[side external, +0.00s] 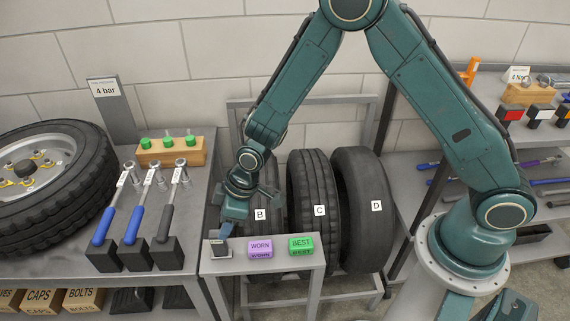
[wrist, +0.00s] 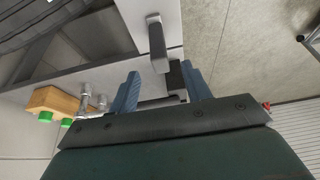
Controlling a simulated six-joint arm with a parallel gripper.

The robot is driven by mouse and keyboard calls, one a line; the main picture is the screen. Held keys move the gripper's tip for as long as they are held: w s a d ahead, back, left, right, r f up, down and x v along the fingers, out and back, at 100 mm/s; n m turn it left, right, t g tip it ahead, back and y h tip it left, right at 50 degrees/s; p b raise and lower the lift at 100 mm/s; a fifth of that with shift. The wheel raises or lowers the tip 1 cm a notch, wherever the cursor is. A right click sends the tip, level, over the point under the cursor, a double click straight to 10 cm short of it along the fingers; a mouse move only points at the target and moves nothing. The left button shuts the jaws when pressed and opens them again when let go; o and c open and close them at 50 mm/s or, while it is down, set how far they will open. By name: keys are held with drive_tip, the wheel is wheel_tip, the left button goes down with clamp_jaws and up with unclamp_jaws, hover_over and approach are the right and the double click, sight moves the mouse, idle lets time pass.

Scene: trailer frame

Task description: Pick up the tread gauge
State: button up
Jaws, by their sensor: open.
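A small dark item (side external: 219,246), which I take to be the tread gauge or its holder, stands at the left end of the grey bench with the coloured blocks. My gripper (side external: 226,230) is just above and beside it, pointing down. In the wrist view my gripper (wrist: 160,71) has its two blue fingers apart. A dark grey bar-like piece (wrist: 158,45) lies just beyond and between the fingertips, with a black part close by. I cannot tell whether the fingers touch it. Part of it is hidden by the gripper.
A purple WORN block (side external: 261,247) and a green BEST block (side external: 301,244) sit to the right on the same bench. Tyres B, C (side external: 310,190) and D (side external: 361,225) stand behind. Several torque wrenches (side external: 165,215) stand on the left bench.

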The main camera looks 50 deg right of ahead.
sight(216, 242)
drive_tip(key=shift+x, duration=2.3)
drive_tip(key=shift+f, duration=0.1)
drive_tip(key=shift+x, duration=2.55)
drive_tip(key=shift+w, duration=0.1)
clamp_jaws()
